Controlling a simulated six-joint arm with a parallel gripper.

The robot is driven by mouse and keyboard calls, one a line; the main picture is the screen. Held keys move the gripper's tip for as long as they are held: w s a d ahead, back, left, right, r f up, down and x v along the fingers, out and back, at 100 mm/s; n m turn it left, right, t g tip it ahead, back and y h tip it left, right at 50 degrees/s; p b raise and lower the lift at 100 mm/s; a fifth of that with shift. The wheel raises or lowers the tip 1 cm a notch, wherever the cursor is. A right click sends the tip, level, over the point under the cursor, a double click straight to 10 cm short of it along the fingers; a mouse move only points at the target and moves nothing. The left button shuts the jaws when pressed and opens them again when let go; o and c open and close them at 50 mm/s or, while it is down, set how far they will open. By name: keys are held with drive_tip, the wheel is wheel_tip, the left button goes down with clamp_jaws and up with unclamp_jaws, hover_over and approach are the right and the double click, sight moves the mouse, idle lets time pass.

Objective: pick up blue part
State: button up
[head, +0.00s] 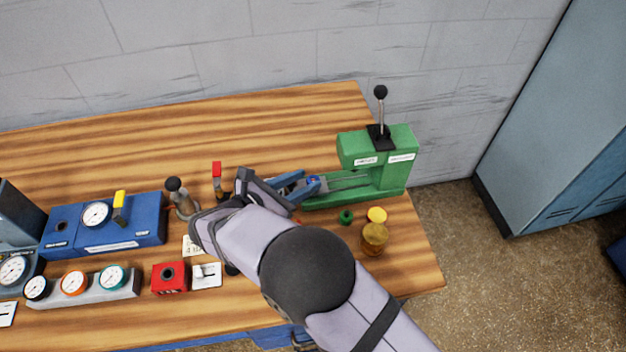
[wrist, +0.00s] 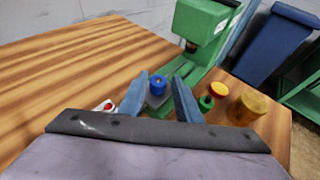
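The blue part (wrist: 157,83) is a small round piece with a hole in its top. It sits on a grey plate at the front of the green press (head: 385,155), and in the head view it shows as a small blue patch (head: 313,181) by my fingertips. My gripper (head: 305,184) is open, with its two blue fingers pointing toward the press. In the wrist view the fingers of my gripper (wrist: 161,76) stand on either side of the blue part, with visible gaps. I cannot tell how far above it they are.
A green ring (head: 346,216), a yellow cap (head: 377,214) and a brass cylinder (head: 375,238) stand right of my gripper. A red-topped lever (head: 217,172), a blue gauge box (head: 105,228) and a red block (head: 170,277) are to the left. The back of the wooden bench (head: 270,120) is clear.

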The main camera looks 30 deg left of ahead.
sight(313, 179)
drive_tip(key=shift+p+x, duration=0.7)
drive_tip(key=shift+x, duration=1.35)
drive_tip(key=shift+w+r, duration=0.1)
clamp_jaws()
drive_tip(key=shift+a, duration=0.1)
drive_tip(key=shift+r, duration=0.15)
wheel_tip(313, 179, up, 18)
drive_tip(key=b, duration=0.3)
